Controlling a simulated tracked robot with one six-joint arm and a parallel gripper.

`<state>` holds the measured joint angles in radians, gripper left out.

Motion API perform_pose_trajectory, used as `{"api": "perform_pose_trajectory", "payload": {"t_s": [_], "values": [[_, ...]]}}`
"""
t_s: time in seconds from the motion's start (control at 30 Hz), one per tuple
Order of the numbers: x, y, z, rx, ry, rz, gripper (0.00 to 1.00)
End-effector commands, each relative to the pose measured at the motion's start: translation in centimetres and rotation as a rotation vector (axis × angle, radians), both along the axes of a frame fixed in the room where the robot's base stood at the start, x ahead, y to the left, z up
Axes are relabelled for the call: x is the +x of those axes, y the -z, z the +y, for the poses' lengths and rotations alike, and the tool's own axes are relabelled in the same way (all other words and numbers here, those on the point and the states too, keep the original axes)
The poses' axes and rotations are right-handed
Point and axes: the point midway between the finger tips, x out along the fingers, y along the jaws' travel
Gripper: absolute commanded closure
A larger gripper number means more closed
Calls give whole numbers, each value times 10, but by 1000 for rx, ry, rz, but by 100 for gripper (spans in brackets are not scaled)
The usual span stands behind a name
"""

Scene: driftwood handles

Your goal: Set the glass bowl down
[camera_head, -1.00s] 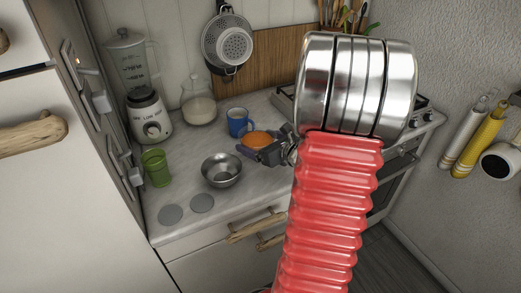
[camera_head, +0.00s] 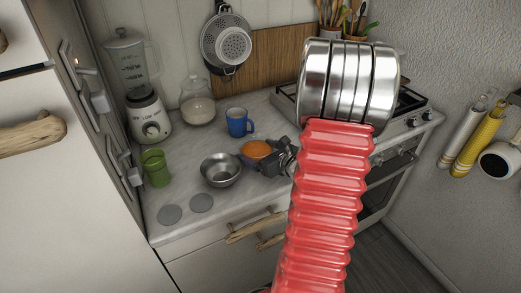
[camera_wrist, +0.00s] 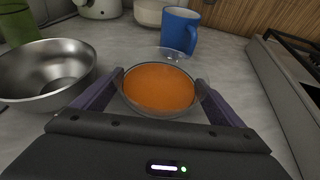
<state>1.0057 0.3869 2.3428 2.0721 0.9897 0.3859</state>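The glass bowl (camera_wrist: 158,90), filled with something orange, sits between the two purple fingers of my gripper (camera_wrist: 160,81) in the wrist view. The fingers press against its left and right sides. In the head view the glass bowl (camera_head: 256,150) is upright, at or very near the counter top, between the steel bowl and my arm. Whether its base touches the counter cannot be told. My arm hides part of the gripper there.
The marble counter (camera_head: 190,190) carries a steel bowl (camera_head: 221,170) close on the left, a blue mug (camera_head: 238,122) behind, a green cup (camera_head: 155,168), a jar (camera_head: 198,104) and a blender (camera_head: 148,118). The stove (camera_head: 412,112) is at right. Two grey discs lie at the front left.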

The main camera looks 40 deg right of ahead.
Motion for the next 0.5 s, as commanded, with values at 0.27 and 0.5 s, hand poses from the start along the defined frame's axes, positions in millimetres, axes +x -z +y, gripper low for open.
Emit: {"api": "perform_pose_trajectory", "payload": {"t_s": [0.27, 0.5], "values": [[0, 0, 0, -1, -1, 0, 0], [-3, -4, 0, -1, 1, -1, 0]]}}
